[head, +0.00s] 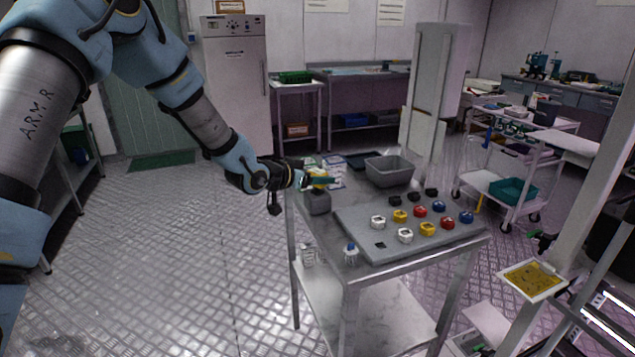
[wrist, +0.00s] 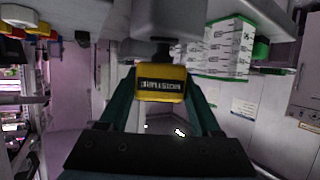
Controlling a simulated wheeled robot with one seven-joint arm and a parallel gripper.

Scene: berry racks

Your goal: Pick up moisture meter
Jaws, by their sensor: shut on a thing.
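The moisture meter, a yellow body with a black label, is between my two teal fingers in the wrist view (wrist: 161,81). In the head view the yellow meter (head: 320,185) shows small at the left back of the metal table (head: 330,262). My gripper (head: 322,179) is shut on it, and the fingers (wrist: 160,92) lie along its two sides. A grey block (head: 319,204) is directly below the meter in the head view. In the wrist view a dark part of the meter points toward a grey surface; I cannot tell whether they touch.
A grey board (head: 370,238) with several coloured knobs fills the front of the table. A grey bin (head: 389,171) stands behind it. A white-and-green box (wrist: 230,48) is close by in the wrist view.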

